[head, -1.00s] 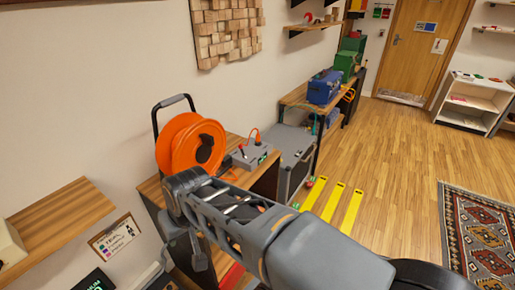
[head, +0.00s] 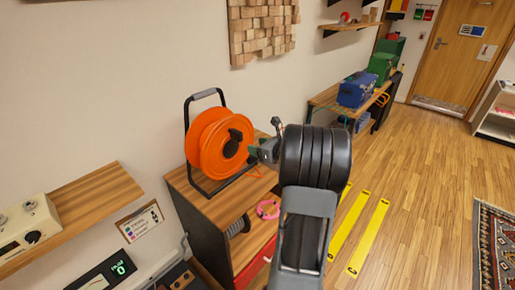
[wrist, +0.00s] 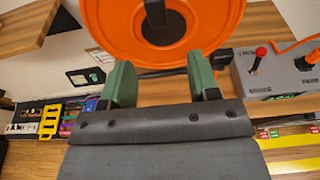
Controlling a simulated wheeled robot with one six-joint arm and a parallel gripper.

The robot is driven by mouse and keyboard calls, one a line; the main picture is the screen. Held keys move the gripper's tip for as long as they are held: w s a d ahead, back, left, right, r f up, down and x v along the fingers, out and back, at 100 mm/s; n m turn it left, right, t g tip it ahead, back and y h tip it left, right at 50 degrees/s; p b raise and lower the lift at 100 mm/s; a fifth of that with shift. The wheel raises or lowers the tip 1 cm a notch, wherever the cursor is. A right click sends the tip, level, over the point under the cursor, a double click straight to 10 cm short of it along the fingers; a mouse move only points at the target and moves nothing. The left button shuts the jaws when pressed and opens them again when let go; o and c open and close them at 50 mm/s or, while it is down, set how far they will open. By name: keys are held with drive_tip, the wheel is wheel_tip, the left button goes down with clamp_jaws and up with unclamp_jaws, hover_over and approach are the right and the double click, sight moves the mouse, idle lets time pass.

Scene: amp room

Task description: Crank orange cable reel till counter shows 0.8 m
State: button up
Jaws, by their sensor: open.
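The orange cable reel (head: 213,143) stands upright in a black frame on a wooden cabinet. A dark crank or hub part (head: 233,142) sticks out from its face. My gripper (head: 262,143) is open and empty just right of the reel's face. In the wrist view, the reel (wrist: 112,22) is at the top, with its dark hub part (wrist: 158,20) ahead of my two green fingers (wrist: 161,84), apart from them. A grey box (wrist: 280,72) with a red-knobbed lever and a small green display stands right of the reel; its reading is illegible. My arm hides the box in the head view.
A black display (head: 105,272) with green digits is at lower left; I can make out only a 0. A wooden shelf (head: 100,195) juts out at left. A blue case (head: 357,90) sits on a far bench. The floor (head: 420,150) at right is mostly open.

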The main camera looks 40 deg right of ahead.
sight(241, 136)
drive_tip(key=shift+w+r+x, duration=0.1)
drive_tip(key=shift+r+x, duration=0.35)
drive_tip(key=shift+x, duration=1.35)
drive_tip(key=shift+w+r+x, duration=0.1)
drive_tip(key=shift+r+x, duration=0.3)
drive_tip(key=shift+x, duration=1.4)
drive_tip(key=shift+w+r+x, duration=0.1)
drive_tip(key=shift+r+x, duration=0.35)
drive_tip(key=shift+x, duration=1.35)
drive_tip(key=shift+a, duration=0.15)
drive_tip(key=shift+c, duration=0.4)
clamp_jaws()
